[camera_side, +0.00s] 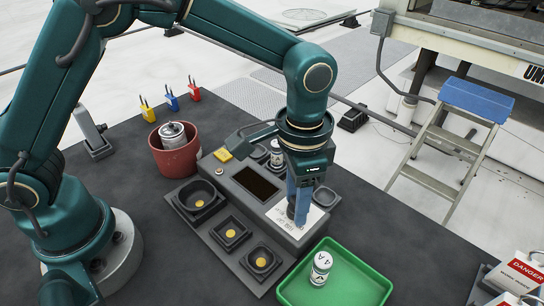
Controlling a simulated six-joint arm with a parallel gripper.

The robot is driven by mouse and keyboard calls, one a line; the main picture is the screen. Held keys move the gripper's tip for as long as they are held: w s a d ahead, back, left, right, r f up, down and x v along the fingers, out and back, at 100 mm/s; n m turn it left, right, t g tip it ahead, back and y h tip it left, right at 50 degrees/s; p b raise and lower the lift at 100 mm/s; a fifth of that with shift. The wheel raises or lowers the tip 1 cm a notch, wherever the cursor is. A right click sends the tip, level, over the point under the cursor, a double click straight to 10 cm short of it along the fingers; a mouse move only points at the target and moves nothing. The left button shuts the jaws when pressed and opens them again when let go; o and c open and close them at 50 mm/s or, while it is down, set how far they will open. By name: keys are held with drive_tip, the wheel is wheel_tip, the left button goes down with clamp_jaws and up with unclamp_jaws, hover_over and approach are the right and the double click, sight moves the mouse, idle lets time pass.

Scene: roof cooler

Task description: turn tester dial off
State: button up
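The tester is a dark grey box (232,190) in the middle of the mat, with a black screen (256,183) and a yellow button (222,155). A white label plate (283,222) lies on its right part. My gripper (298,212) points down over this plate, with blue fingers reaching close to its surface. A small dark round part (291,210), which looks like the dial, shows beside the fingers. The fingers partly hide it, so its pointer cannot be read. I cannot tell whether the fingers touch it or how wide they are apart.
A green tray (350,286) with a white labelled can (321,268) stands at front right. Several dark sockets (231,233) line the tester's front. A red pot (172,158) with a metal can (173,132) stands left. Colored padlocks (171,98) stand behind. Open mat lies at right.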

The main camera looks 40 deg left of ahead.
drive_tip(key=shift+o, duration=1)
drive_tip(key=shift+r, duration=2.6)
drive_tip(key=shift+a, duration=0.1)
